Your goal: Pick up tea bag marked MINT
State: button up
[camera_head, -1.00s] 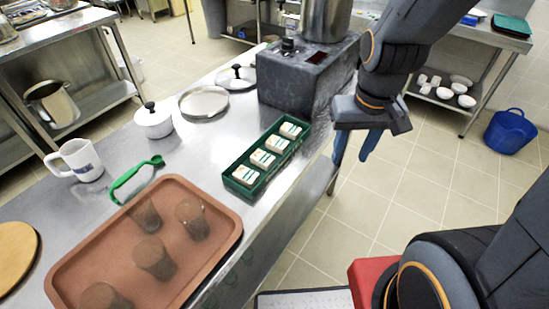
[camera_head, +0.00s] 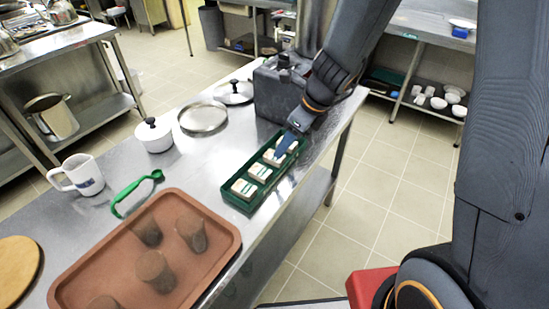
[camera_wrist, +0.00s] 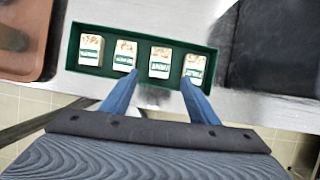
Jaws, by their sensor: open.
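A green box (camera_head: 240,205) on the steel table holds several white and tan tea bags in a row. In the wrist view the box (camera_wrist: 150,82) spans the upper middle, and its tea bags carry green label bands too small to read, so I cannot tell which is marked MINT. My gripper (camera_wrist: 159,77) has its two blue fingers apart and empty, pointing at the box. The third tea bag from the left (camera_wrist: 160,62) lies between and just beyond the fingertips. In the head view my gripper (camera_head: 284,145) is over the box's far half, partly hiding the farther tea bags.
A brown tray (camera_head: 110,240) with several dark cups lies near the box. A green spoon-like tool (camera_head: 130,192), a white mug (camera_head: 80,175), a white lidded pot (camera_head: 154,137) and a round pan (camera_head: 203,118) stand left. A dark grey appliance (camera_head: 277,95) stands behind the box.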

aim_at(274, 158)
jog(key=x, duration=0.7)
jog(key=shift+w+a+r+b, duration=0.15)
jog(key=shift+w+a+b, duration=0.1)
jog(key=shift+b, duration=0.15)
jog(key=shift+s, duration=0.1)
jog(key=c, duration=1.1)
jog(key=shift+r, duration=0.1)
